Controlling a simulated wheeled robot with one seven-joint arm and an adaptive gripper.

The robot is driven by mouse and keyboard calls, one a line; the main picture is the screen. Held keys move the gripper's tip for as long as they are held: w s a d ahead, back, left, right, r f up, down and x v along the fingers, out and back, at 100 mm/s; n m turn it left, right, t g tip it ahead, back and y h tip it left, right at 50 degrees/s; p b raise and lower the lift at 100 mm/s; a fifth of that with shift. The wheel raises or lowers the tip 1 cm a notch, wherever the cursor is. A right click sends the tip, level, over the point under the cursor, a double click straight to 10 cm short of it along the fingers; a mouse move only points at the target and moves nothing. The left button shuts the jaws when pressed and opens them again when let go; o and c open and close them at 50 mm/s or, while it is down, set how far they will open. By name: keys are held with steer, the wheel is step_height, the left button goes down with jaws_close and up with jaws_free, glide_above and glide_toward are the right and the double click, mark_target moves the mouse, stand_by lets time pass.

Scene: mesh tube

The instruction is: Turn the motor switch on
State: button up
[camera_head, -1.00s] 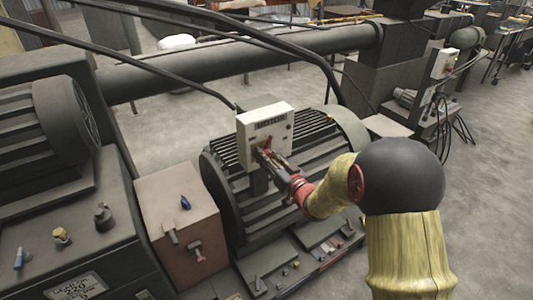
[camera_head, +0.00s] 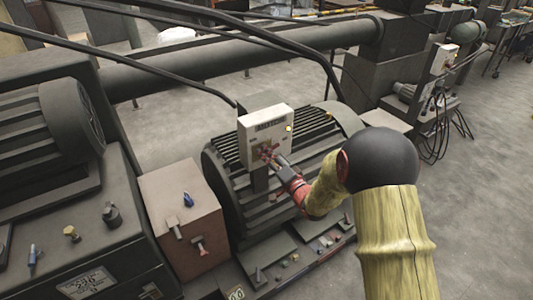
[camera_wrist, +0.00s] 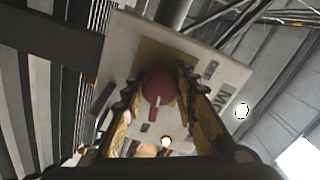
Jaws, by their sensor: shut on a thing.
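The motor switch is a red rotary knob (camera_wrist: 158,88) with a white mark, set on a yellowish plate of a white control box (camera_head: 264,127). In the wrist view my gripper (camera_wrist: 159,80) has one finger on each side of the knob and is shut on it. In the head view my gripper (camera_head: 266,153) reaches the box's front from the right and hides most of the knob. A small lamp (camera_head: 289,128) near the box's right edge glows yellow. A bright round light (camera_wrist: 242,111) also shows beside the knob in the wrist view.
The box stands in front of a large finned motor (camera_head: 320,140). A brown box with small handles (camera_head: 180,205) and a dark cabinet (camera_head: 70,225) stand at left. Dark cables (camera_head: 215,95) pass above. Open floor (camera_head: 480,220) lies at right.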

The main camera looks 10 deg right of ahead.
steer(key=shift+m+p, duration=0.45)
steer(key=shift+m, duration=0.65)
steer(key=o, duration=1.2)
steer(key=v, duration=1.2)
